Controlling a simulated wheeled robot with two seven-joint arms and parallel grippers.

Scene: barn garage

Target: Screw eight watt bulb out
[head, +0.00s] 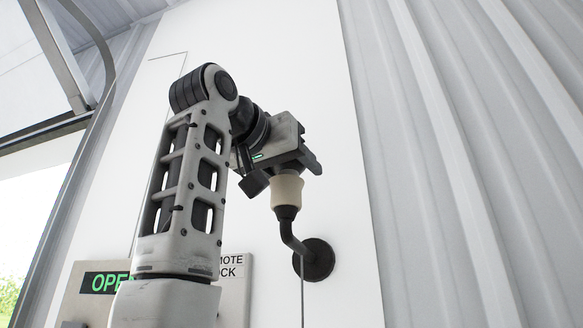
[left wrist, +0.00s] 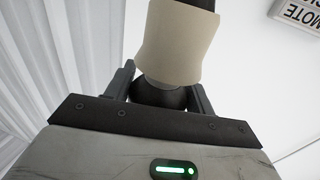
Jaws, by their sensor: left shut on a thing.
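A cream lamp socket (head: 287,190) sits upright on a dark bent arm fixed to the wall by a round plate (head: 318,260). My left gripper (head: 285,168) is at the socket's top, its fingers on either side. In the left wrist view, my left gripper (left wrist: 160,92) is shut on a dark rounded bulb (left wrist: 158,97). A greyish band shows between the bulb and the cream socket (left wrist: 168,45). The bulb still meets the socket mouth; I cannot tell how far it is threaded in. In the head view the gripper hides the bulb. My right gripper is not in view.
A sign panel with green "OPE" lettering (head: 104,283) and a "REMOTE" label (head: 233,265) is low on the wall, partly behind my left arm. Corrugated metal wall (head: 450,150) is at the right. A door opening (head: 35,215) is at the left. Space right of the socket is clear.

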